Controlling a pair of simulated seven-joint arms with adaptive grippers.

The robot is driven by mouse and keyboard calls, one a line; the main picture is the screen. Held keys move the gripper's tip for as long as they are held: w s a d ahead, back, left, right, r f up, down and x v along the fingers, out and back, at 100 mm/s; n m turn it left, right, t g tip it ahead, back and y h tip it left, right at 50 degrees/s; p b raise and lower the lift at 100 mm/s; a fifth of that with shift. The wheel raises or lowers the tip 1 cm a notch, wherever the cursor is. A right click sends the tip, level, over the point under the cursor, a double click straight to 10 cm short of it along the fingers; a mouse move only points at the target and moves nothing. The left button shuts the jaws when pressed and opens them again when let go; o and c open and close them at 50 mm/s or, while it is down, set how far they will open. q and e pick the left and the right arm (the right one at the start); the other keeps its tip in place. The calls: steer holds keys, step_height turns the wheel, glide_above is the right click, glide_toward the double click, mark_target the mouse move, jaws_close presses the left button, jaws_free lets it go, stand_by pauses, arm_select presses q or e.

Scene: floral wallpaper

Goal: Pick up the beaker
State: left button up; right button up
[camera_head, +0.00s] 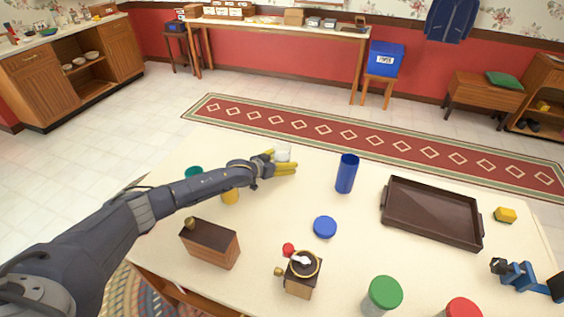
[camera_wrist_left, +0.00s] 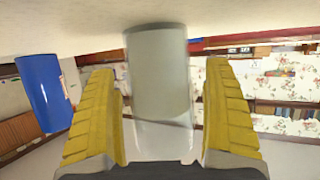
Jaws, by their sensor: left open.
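The beaker (camera_head: 283,154) is a clear, whitish glass cylinder standing near the far edge of the cream table. My left gripper (camera_head: 284,163) reaches it from the left, with its yellow fingers open on either side of the beaker. In the left wrist view, which shows the scene upside down, the beaker (camera_wrist_left: 160,85) stands between the two spread fingers (camera_wrist_left: 160,110). A gap shows between each finger and the glass. My right gripper is not in view.
A blue cylinder (camera_head: 346,174) stands right of the beaker. A dark tray (camera_head: 432,212) lies further right. A yellow object (camera_head: 230,196) and a teal one (camera_head: 194,172) are by my left arm. A blue disc (camera_head: 325,227) and wooden boxes (camera_head: 209,243) sit nearer.

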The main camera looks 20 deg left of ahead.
arm_select(q)
steer(key=c, duration=1.6)
steer(key=shift+r, duration=0.1)
